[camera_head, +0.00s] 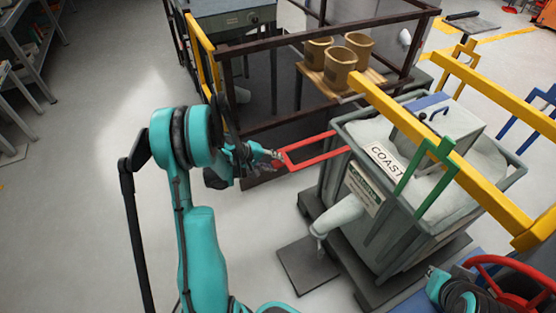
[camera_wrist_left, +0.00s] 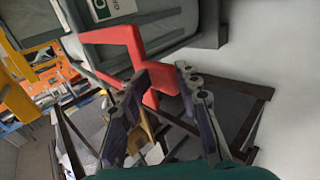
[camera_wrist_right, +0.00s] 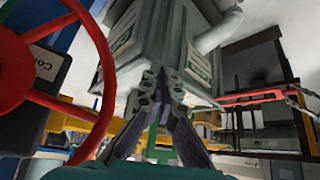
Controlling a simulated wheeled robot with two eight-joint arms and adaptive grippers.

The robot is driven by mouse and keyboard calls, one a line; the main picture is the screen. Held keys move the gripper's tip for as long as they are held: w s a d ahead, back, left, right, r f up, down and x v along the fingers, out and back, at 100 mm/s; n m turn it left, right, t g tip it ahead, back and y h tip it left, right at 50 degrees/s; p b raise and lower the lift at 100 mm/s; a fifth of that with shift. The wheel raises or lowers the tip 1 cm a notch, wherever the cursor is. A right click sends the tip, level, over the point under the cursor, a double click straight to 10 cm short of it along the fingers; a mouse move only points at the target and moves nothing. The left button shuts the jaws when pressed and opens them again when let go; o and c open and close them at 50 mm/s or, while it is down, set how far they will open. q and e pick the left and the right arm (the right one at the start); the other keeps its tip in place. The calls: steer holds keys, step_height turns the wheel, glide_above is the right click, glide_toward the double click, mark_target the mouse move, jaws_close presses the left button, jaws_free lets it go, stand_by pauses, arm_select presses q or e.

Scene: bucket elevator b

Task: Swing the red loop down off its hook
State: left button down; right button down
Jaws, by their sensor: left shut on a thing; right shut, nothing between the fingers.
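The red loop (camera_head: 320,160) is a flat frame sticking out level from the left side of the grey bin (camera_head: 365,215). My left gripper (camera_head: 277,157) is at the loop's outer end. In the left wrist view, its fingers (camera_wrist_left: 162,72) close around the red bar (camera_wrist_left: 122,36). I cannot make out the hook. In the right wrist view, my right gripper (camera_wrist_right: 158,76) is shut and empty below the bin, and the loop (camera_wrist_right: 250,98) shows at the right. In the head view, my right arm is at the lower right corner.
A dark metal frame (camera_head: 270,45) with a wooden shelf of brown buckets (camera_head: 339,68) stands behind the loop. A yellow beam (camera_head: 450,150) and green bracket (camera_head: 425,175) cross the bin. A red wheel (camera_head: 510,270) is near my right arm.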

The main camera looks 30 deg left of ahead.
arm_select(q)
steer(key=shift+s+f+b, duration=0.15)
steer(key=shift+f+b, duration=0.35)
steer(key=shift+f, duration=0.95)
steer(key=c, duration=1.6)
jaws_free()
steer(key=shift+a, duration=0.1)
steer(key=shift+s+a+r, duration=0.1)
steer(key=shift+s+a, duration=0.05)
steer(key=shift+s, duration=0.1)
steer(key=shift+w, duration=0.15)
steer(key=shift+r, duration=0.2)
steer(key=v, duration=1.1)
steer(key=shift+s+a+r, duration=0.15)
steer(key=shift+s+r, duration=0.05)
steer(key=shift+s, duration=0.05)
